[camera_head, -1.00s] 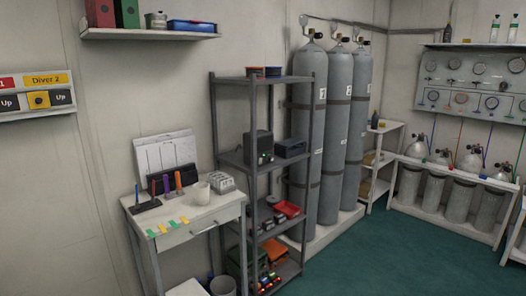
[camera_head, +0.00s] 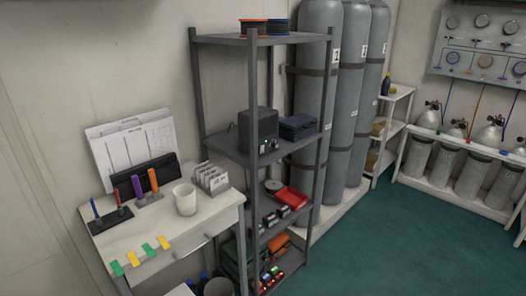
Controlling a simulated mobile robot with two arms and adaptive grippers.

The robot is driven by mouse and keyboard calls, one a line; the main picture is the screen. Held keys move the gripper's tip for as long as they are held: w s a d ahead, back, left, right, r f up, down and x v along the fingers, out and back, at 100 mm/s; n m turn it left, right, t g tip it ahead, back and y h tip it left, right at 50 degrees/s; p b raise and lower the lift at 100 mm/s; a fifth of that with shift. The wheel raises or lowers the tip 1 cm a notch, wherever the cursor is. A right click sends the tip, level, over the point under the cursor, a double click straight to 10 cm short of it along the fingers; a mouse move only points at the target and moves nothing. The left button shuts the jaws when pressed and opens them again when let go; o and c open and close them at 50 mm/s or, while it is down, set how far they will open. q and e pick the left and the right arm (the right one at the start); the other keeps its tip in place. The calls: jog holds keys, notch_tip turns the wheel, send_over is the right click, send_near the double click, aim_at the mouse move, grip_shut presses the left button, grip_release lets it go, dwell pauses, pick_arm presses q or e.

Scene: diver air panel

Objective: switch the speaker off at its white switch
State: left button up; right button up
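The speaker is likely the dark box (camera_head: 258,134) on the middle shelf of the grey rack. Its front faces right and carries a small green light and a small pale spot low down; I cannot tell whether the pale spot is the white switch. The box stands upright behind the rack's front post, which hides a little of it. Neither of my grippers is in view.
The grey rack (camera_head: 262,39) has a dark blue case (camera_head: 298,127) beside the box. A white desk (camera_head: 150,240) with a white mug (camera_head: 185,199) stands left. Tall grey cylinders (camera_head: 353,105) stand behind right. The green floor (camera_head: 400,240) is clear at front right.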

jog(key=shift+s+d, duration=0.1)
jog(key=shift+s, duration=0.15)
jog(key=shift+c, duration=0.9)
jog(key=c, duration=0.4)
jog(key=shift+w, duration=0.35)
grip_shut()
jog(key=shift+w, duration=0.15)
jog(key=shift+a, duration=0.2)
